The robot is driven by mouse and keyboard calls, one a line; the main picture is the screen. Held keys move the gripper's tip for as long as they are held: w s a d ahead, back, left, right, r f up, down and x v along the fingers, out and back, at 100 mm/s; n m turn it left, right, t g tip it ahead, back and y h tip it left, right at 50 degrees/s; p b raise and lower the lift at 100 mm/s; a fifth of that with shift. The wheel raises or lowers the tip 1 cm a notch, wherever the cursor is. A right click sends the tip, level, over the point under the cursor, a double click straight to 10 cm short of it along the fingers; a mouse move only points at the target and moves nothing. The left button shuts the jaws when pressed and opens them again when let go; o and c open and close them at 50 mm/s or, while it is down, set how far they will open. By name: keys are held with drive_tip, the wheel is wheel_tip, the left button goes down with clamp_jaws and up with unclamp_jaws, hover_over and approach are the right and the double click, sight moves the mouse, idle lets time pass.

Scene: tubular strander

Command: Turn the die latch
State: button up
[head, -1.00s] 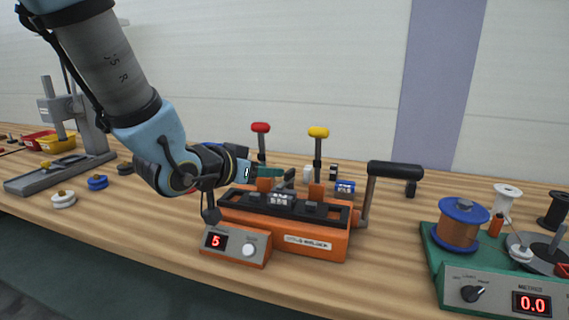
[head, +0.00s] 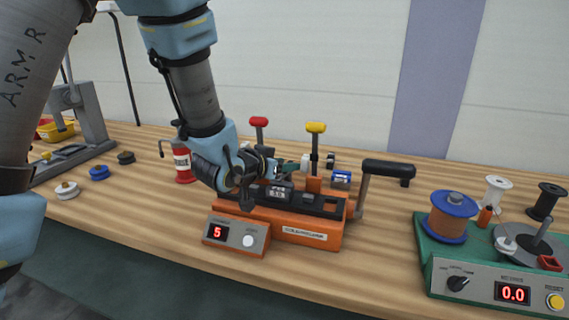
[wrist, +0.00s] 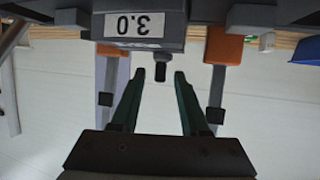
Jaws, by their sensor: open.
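The orange welder (head: 310,229) with a black top stands on the bench in the head view. A grey die block labelled 3.0 (wrist: 145,27) shows upside down in the wrist view; a labelled block on the welder also shows in the head view (head: 278,193). A small dark peg (wrist: 160,72), perhaps the die latch, sticks out from the block. My gripper (wrist: 159,78) is open, with its green fingertips on either side of the peg and gaps on both sides. In the head view my gripper (head: 291,167) is above the welder's back; my wrist partly hides it.
Red (head: 258,122) and yellow (head: 316,128) knobbed levers stand close behind the welder. A black-handled crank (head: 388,170) is at its right. A control box (head: 236,235) reading 5 sits in front. A green meter unit with spools (head: 425,245) is farther right.

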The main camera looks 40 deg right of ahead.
clamp_jaws()
drive_tip(key=shift+w+m+g, duration=0.1)
drive_tip(key=shift+m+g, duration=0.2)
idle(0.5)
drive_tip(key=shift+w+a+m+g, duration=0.1)
drive_tip(key=shift+w+m+g, duration=0.05)
drive_tip(key=shift+m+g, duration=0.4)
drive_tip(key=m+g+p, duration=0.2)
drive_tip(key=g, duration=0.1)
drive_tip(key=shift+w+r+m+g+h, duration=0.2)
drive_tip(key=shift+m+g+h, duration=0.05)
drive_tip(key=shift+m+h, duration=0.1)
drive_tip(key=shift+m+g+p, duration=1)
drive_tip(key=shift+g+p, duration=0.1)
drive_tip(key=shift+p, duration=0.1)
drive_tip(key=shift+f+m+g+p, duration=0.1)
drive_tip(key=shift+m+g+p, duration=0.4)
drive_tip(key=shift+g, duration=0.1)
drive_tip(key=shift+f+y, duration=0.1)
drive_tip(key=shift+y, duration=0.35)
